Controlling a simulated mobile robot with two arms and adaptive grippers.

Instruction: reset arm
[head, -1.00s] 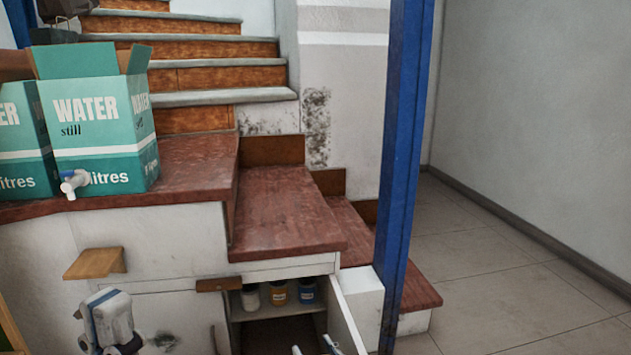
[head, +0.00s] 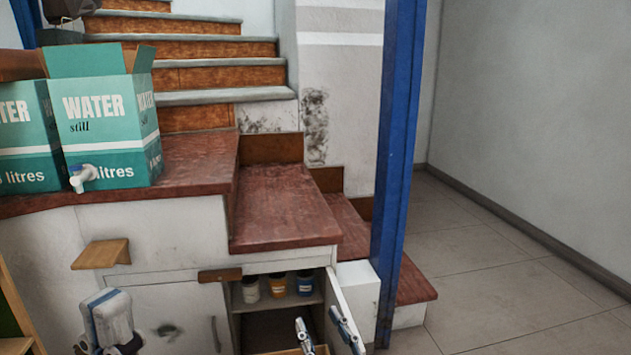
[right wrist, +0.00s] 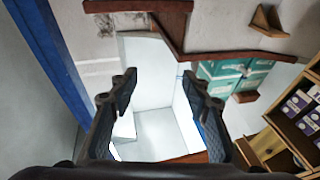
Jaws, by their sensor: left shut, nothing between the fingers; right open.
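My left gripper (head: 112,345) is low at the left in the head view, in front of the white cupboard front below the counter. It is shut with nothing seen in it, though its tips are hard to make out. My right gripper (head: 325,330) is at the bottom centre of the head view, by the open cupboard door (head: 342,298). Its two fingers stand apart with nothing between them. In the right wrist view the right gripper (right wrist: 160,92) is also open and empty, with pale panels behind the gap.
Several jars (head: 277,284) stand on a shelf inside the open cupboard. Water boxes (head: 110,110) stand on the red counter (head: 195,165) at the left. A blue post (head: 400,180) rises right of the door. The tiled floor (head: 500,290) at right is clear.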

